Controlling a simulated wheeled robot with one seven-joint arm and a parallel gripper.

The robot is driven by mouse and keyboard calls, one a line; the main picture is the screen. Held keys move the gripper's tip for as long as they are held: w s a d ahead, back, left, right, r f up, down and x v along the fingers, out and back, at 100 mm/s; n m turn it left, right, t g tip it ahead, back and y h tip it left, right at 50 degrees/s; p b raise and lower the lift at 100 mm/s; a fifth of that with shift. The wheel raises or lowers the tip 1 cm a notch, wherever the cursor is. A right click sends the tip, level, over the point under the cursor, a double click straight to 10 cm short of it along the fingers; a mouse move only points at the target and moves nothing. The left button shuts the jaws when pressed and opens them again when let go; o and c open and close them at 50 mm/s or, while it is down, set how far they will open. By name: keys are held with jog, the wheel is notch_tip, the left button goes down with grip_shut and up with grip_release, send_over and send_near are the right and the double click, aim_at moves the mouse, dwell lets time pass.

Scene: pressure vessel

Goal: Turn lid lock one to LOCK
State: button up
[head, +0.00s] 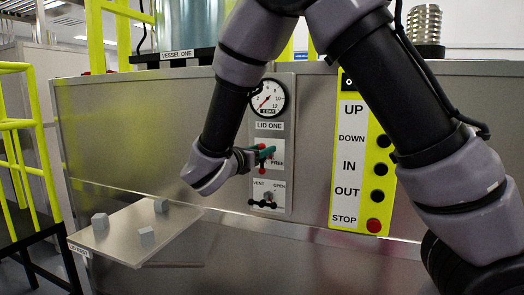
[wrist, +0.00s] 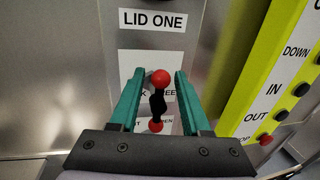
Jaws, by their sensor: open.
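Lid lock one is a black handle (wrist: 158,102) with a red ball at each end, on a white plate under the LID ONE label (wrist: 153,19). In the wrist view it stands close to upright. My gripper (wrist: 160,76) is open, with one teal finger on each side of the upper red ball and visible gaps to it. In the head view my gripper (head: 267,152) is at the lock, and its fingers hide part of the handle. FREE (head: 277,163) reads to the right of the handle; the LOCK word is mostly hidden.
A pressure gauge (head: 267,98) sits above the lock and a VENT/OPEN valve (head: 268,196) below it. A yellow button panel (head: 360,160) stands to the right. A tray (head: 120,225) with grey cubes juts out at the left.

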grip_shut()
jog(key=shift+d+m, duration=0.1)
jog(key=shift+m, duration=0.2)
jog(key=m+y, duration=0.1)
jog(key=m, duration=0.2)
jog(key=d+f+m, duration=0.1)
jog(key=m, duration=0.3)
jog(key=s+d+f+m+y, duration=0.1)
jog(key=m, duration=0.3)
jog(key=shift+d+g+y, duration=0.2)
jog(key=shift+g+y, duration=0.1)
jog(key=shift+g, duration=0.1)
jog(key=shift+f+m+y, duration=0.25)
jog(key=shift+m+y, duration=0.05)
jog(key=shift+m, duration=0.7)
jog(key=shift+f+m+y, duration=0.25)
jog(key=shift+m+y, duration=0.05)
jog(key=shift+m, duration=0.7)
